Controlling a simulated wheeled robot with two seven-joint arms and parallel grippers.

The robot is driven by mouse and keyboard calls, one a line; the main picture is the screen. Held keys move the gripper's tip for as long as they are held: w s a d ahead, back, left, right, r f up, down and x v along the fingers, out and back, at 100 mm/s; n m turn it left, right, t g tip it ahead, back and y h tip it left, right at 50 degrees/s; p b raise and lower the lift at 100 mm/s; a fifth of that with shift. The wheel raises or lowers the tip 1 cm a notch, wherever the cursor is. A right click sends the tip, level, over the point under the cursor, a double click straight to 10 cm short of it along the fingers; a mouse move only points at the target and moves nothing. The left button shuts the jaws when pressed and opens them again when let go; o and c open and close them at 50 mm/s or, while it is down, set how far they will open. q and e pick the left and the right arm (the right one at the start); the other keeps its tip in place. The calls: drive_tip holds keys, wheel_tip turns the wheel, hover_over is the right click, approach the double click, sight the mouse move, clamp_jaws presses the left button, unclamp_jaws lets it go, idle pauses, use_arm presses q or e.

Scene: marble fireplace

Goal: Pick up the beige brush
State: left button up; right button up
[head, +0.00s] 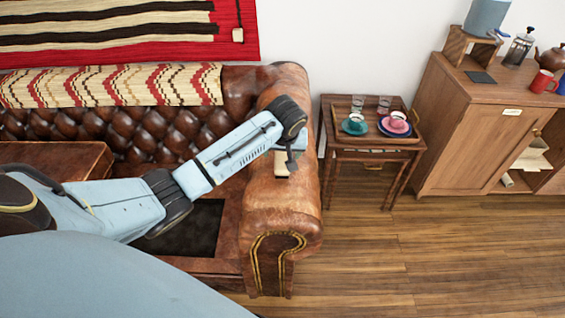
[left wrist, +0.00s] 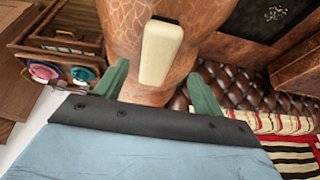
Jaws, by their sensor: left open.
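The beige brush (left wrist: 160,52) shows in the left wrist view as a cream block lying on the brown leather sofa arm (left wrist: 115,25). In the head view the brush (head: 281,166) is partly hidden by my left gripper (head: 291,160), which is over the sofa arm. In the left wrist view my left gripper (left wrist: 161,85) is open, with one green finger on each side of the brush's near end. I cannot tell whether the fingers touch it or how high they are above the leather. My right gripper is not in view.
Right of the sofa, a small wooden table (head: 367,146) bears a tray with cups and glasses. A wooden cabinet (head: 470,125) stands farther right. The tufted sofa back (head: 140,130) is behind my left arm. The wooden floor (head: 430,260) in front is clear.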

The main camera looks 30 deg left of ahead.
sight(283, 159)
use_arm(q)
drive_tip(key=shift+d+b+x, duration=0.1)
drive_tip(key=shift+b+x, duration=0.3)
drive_tip(key=shift+x, duration=1.15)
drive_tip(key=shift+d+b+x, duration=0.15)
drive_tip(key=shift+b+x, duration=0.25)
drive_tip(key=shift+x, duration=1.1)
drive_tip(key=shift+c, duration=0.4)
drive_tip(key=c, duration=1)
wheel_tip(283, 159, up, 10)
drive_tip(key=shift+p, duration=1.05)
